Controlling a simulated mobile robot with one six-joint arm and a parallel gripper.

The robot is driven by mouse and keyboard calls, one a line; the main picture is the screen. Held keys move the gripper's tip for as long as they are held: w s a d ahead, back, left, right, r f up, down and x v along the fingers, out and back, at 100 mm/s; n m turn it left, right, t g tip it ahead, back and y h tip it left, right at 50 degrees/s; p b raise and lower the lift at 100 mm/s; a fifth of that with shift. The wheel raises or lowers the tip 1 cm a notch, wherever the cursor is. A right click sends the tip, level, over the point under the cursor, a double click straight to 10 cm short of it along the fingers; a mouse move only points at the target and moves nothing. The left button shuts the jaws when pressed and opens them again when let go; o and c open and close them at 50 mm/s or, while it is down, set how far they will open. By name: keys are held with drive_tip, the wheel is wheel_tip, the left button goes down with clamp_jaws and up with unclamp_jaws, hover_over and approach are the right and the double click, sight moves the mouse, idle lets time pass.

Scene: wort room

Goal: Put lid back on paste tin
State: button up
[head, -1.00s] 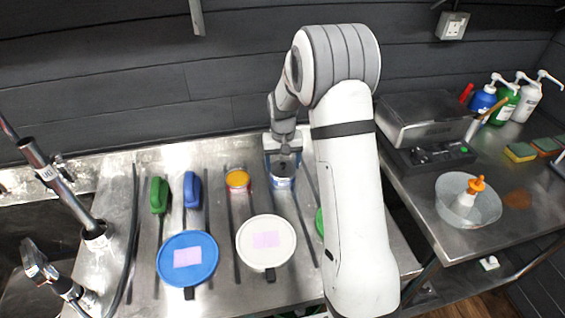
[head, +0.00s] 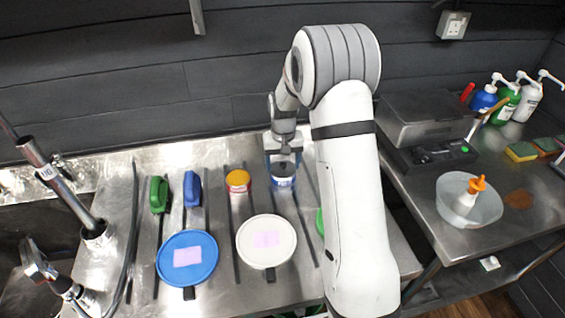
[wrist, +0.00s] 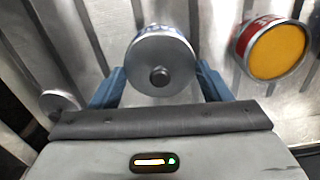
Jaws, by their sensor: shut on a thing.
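The paste tin (head: 284,183), white with a blue label, stands upright on the metal bench under my gripper (head: 283,168). A round grey lid (wrist: 160,62) with a dark centre knob lies over the tin's top; a strip of blue and white label shows behind its edge in the wrist view. My gripper (wrist: 160,80) is shut on the lid, with one blue finger at each side of its rim. The fingers hide part of the tin in the head view. I cannot tell whether the lid is seated or slightly above the rim.
An orange-topped red tin (head: 238,181) stands just left of the paste tin. Blue (head: 193,189) and green (head: 159,195) brushes lie farther left. Dark strips run along the bench.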

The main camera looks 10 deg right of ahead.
idle(0.4)
drive_tip(key=o, duration=1)
drive_tip(key=shift+o, duration=0.6)
drive_tip(key=shift+r, duration=0.1)
drive_tip(key=shift+r+p, duration=2)
drive_tip(key=shift+r, duration=1.4)
clamp_jaws()
